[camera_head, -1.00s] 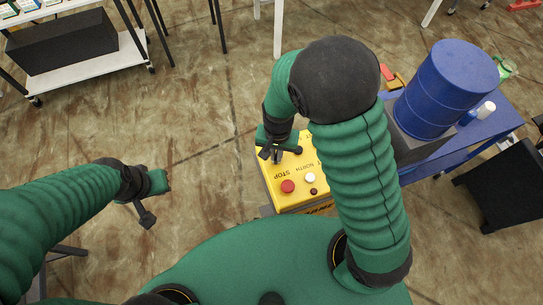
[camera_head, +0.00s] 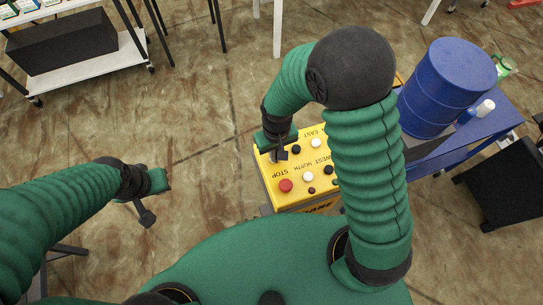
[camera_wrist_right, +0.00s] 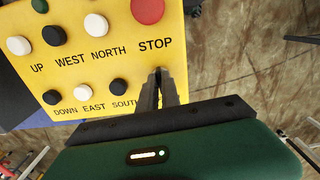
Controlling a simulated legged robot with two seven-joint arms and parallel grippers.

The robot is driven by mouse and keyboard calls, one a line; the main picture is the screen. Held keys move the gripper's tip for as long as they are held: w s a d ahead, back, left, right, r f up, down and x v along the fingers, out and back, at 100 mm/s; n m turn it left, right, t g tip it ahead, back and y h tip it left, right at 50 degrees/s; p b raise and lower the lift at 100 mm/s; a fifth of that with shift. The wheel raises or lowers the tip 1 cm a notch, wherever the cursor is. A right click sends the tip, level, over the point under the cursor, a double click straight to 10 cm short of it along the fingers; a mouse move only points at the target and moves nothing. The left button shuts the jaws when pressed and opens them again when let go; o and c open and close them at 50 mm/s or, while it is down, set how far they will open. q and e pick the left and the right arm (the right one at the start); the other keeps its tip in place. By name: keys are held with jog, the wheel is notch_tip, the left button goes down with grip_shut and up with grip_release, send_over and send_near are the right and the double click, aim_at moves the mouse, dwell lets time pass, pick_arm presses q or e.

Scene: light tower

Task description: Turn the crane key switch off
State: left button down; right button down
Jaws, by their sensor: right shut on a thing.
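The yellow crane control box (camera_head: 265,180) stands in front of me, with a red STOP button (camera_head: 286,186) and white and black buttons. The STOP button also shows at the top of the right wrist view (camera_wrist_right: 148,8). My right gripper (camera_head: 279,155) is over the box's far left corner. In the right wrist view its two fingers (camera_wrist_right: 160,80) are nearly together just below the STOP label, shut on the key switch. The fingers hide nearly all of the key, so its angle cannot be read. My left gripper (camera_head: 146,212) hangs over the floor, away from the box; its opening is unclear.
A blue table (camera_head: 480,125) with a blue drum (camera_head: 445,90) and a white-capped bottle (camera_head: 483,109) stands to the right of the box. A shelf (camera_head: 85,65) with a black bin (camera_head: 65,42) is at upper left. The floor (camera_head: 200,130) left of the box is clear.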

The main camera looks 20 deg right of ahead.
jog(key=n, duration=0.4)
jog(key=shift+w+p, duration=0.2)
jog(key=shift+p, duration=0.1)
jog(key=shift+n, duration=0.5)
jog(key=shift+a, duration=0.1)
